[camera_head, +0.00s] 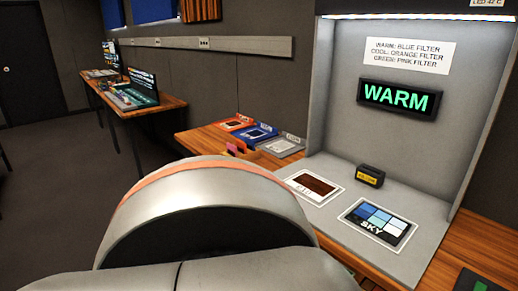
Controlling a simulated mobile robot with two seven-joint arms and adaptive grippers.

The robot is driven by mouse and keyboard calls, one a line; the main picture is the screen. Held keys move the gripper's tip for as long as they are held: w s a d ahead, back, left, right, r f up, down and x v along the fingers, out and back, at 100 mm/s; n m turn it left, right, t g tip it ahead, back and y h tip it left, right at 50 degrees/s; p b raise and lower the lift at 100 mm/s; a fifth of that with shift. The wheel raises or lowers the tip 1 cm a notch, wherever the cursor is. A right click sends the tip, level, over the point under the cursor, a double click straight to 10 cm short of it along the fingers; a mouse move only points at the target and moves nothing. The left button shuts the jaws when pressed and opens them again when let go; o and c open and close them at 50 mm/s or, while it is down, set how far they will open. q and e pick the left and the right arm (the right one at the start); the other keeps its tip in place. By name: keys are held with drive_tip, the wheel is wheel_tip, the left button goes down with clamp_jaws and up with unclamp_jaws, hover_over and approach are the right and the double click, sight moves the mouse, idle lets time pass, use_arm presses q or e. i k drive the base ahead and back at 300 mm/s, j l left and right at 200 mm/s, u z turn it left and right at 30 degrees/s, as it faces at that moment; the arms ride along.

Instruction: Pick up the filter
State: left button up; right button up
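A lit sign (399,99) reads WARM in green. The label (409,53) above it reads "WARM: BLUE FILTER", "COOL: ORANGE FILTER" and "GREEN: PINK FILTER". Small upright pink and orange pieces (233,149) stand on the wooden bench behind my large silver arm link; they may be filters, but they are partly hidden and too small to be sure. I cannot make out a blue one among them. Neither of my grippers is in view.
Red (229,124), blue (254,134) and grey (281,148) trays lie on the bench (197,137). A grey booth (432,205) holds a sky card (378,222), a dark red card (314,187) and a small black block (370,175). My arm link blocks the lower middle.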

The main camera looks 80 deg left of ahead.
sight(250, 144)
drive_tip(key=u, duration=2.6)
